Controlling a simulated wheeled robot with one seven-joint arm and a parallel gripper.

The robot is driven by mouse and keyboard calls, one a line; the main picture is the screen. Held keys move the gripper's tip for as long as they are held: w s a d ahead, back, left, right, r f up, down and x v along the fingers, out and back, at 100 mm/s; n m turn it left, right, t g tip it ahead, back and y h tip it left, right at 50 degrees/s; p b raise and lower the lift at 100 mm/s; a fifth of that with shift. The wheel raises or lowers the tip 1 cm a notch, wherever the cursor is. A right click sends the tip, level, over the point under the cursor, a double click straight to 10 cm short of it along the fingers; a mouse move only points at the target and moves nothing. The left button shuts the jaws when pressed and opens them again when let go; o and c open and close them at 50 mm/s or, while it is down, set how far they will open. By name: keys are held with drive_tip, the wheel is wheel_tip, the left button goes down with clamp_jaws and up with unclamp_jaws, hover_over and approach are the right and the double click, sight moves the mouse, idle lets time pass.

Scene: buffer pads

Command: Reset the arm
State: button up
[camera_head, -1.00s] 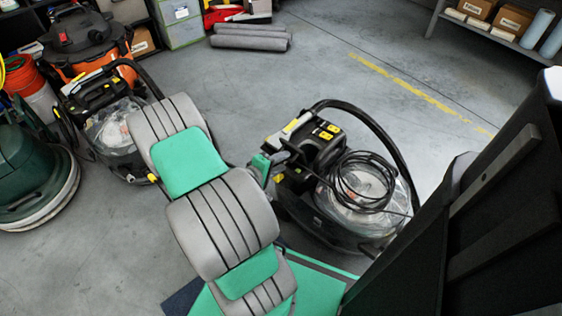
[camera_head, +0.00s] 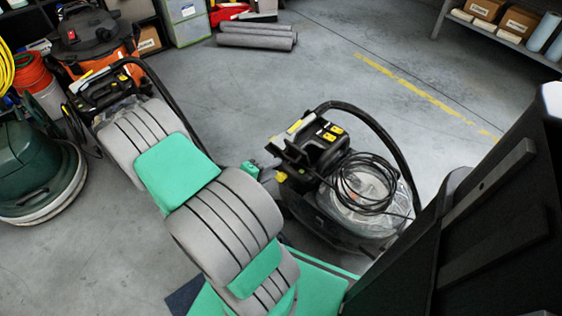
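My grey and green arm (camera_head: 225,225) rises from the bottom centre and reaches toward the upper left, with its bend in front of a floor machine (camera_head: 105,90). I cannot make out my gripper or its fingers. A small green part (camera_head: 249,170) pokes out to the right of the arm, beside another floor machine; I cannot tell what it belongs to. No object is seen held.
A black floor machine (camera_head: 350,180) with a coiled cable stands close right of my arm. A green machine (camera_head: 35,170) and an orange vacuum (camera_head: 92,40) stand at left. Grey rolls (camera_head: 257,36) lie behind. A shelf (camera_head: 500,35) is at back right. The middle floor is open.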

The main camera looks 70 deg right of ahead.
drive_tip(key=shift+w+a+r, duration=0.1)
drive_tip(key=shift+a+r, duration=0.1)
drive_tip(key=shift+a, duration=0.3)
drive_tip(key=w+a+r+t+y+p, duration=0.1)
drive_tip(key=w+a+r+y+p, duration=0.1)
drive_tip(key=w+a+r+p, duration=0.4)
drive_tip(key=w+a+r+m+t+y+p, duration=0.1)
drive_tip(key=w+a+r+t+y+p, duration=0.25)
drive_tip(key=r, duration=0.55)
drive_tip(key=w+a+r+y+p, duration=0.1)
drive_tip(key=w+a+r+p, duration=0.3)
drive_tip(key=a+r+p, duration=0.25)
drive_tip(key=a+r+n+t+y+p, duration=0.1)
drive_tip(key=a+r+n+y+p, duration=0.1)
drive_tip(key=a+r+p, duration=0.3)
drive_tip(key=a+r+n+t+y+p, duration=0.1)
drive_tip(key=a+r+y+p, duration=0.3)
drive_tip(key=a+r, duration=0.9)
wheel_tip(320, 180, up, 7)
drive_tip(key=shift+w+a+f+n+t+p, duration=0.2)
drive_tip(key=shift+w+a+n+t+p, duration=0.15)
drive_tip(key=shift+n+p, duration=0.7)
